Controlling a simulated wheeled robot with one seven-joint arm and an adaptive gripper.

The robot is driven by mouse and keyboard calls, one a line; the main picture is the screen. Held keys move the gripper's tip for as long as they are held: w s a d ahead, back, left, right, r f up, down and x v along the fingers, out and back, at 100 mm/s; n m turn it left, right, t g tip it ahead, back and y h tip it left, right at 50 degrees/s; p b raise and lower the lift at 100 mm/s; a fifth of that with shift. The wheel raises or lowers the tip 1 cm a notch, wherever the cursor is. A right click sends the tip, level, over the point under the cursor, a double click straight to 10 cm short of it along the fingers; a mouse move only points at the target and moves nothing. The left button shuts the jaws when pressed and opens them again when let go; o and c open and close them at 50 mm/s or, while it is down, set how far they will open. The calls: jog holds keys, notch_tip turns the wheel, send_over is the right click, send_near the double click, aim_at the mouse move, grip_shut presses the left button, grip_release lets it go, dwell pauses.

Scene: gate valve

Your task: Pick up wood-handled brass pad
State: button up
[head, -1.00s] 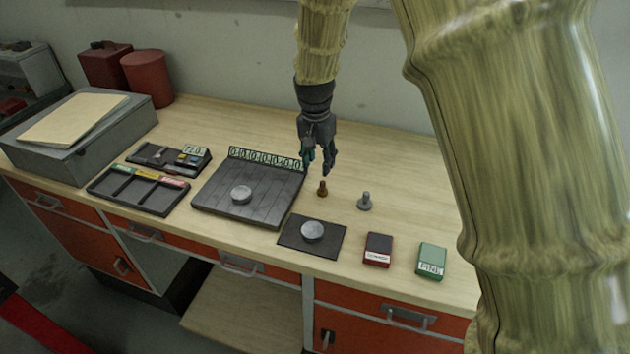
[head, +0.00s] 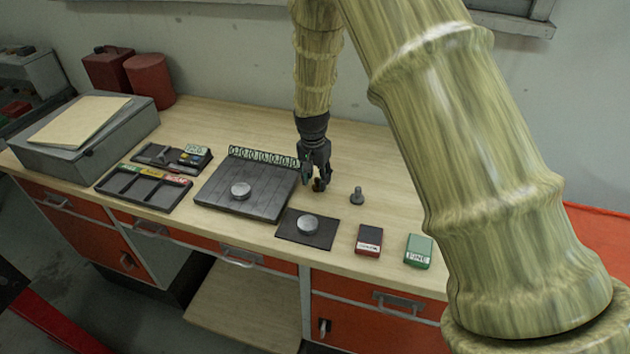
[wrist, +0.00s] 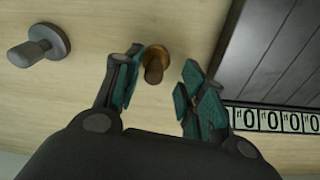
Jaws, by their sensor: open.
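The wood-handled brass pad (wrist: 155,60) stands upright on the bench, a small brown handle on a brass base. In the wrist view it lies between the tips of my two open fingers, with bare bench showing on both sides of it. In the head view the pad (head: 319,185) is partly hidden by my gripper (head: 316,180), which points down over it. My gripper (wrist: 160,85) is open in the wrist view, its teal finger pads apart, and neither finger clearly touches the pad.
A grey knobbed pad (head: 357,195) stands to the right. A dark plate (head: 222,205) with a grey disc (head: 241,190) is to the left. A black mat (head: 290,236), a red box (head: 368,240) and a green box (head: 418,250) lie in front. Bench behind is clear.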

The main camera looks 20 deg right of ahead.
aim_at(319, 179)
jog(key=shift+s, duration=0.4)
jog(key=shift+s+d+r, duration=0.1)
jog(key=shift+s+r, duration=0.45)
jog(key=shift+s, duration=0.35)
jog(key=shift+w+f, duration=0.7)
jog(key=shift+w, duration=0.15)
jog(key=c, duration=0.5)
jog(key=shift+w+f, duration=0.1)
jog(key=shift+w, duration=0.1)
jog(key=c, duration=0.4)
jog(key=shift+s+r, duration=0.4)
jog(key=shift+s, duration=0.1)
jog(key=shift+w+f, duration=0.1)
jog(key=shift+w, duration=0.25)
jog(key=r+b, duration=0.2)
jog(key=r, duration=0.1)
jog(key=shift+s, duration=0.2)
jog(key=shift+s+r+b, duration=0.15)
jog(key=shift+s+b, duration=0.15)
jog(key=shift+s, duration=0.05)
jog(key=s+b, duration=0.1)
jog(key=s, duration=0.4)
jog(key=s+a+r+b, duration=0.1)
jog(key=s+b, duration=0.1)
jog(key=s, duration=0.3)
jog(key=s+a+b, duration=0.1)
jog(key=s, duration=0.4)
jog(key=shift+s+r+b, duration=0.1)
jog(key=shift+r+b, duration=0.25)
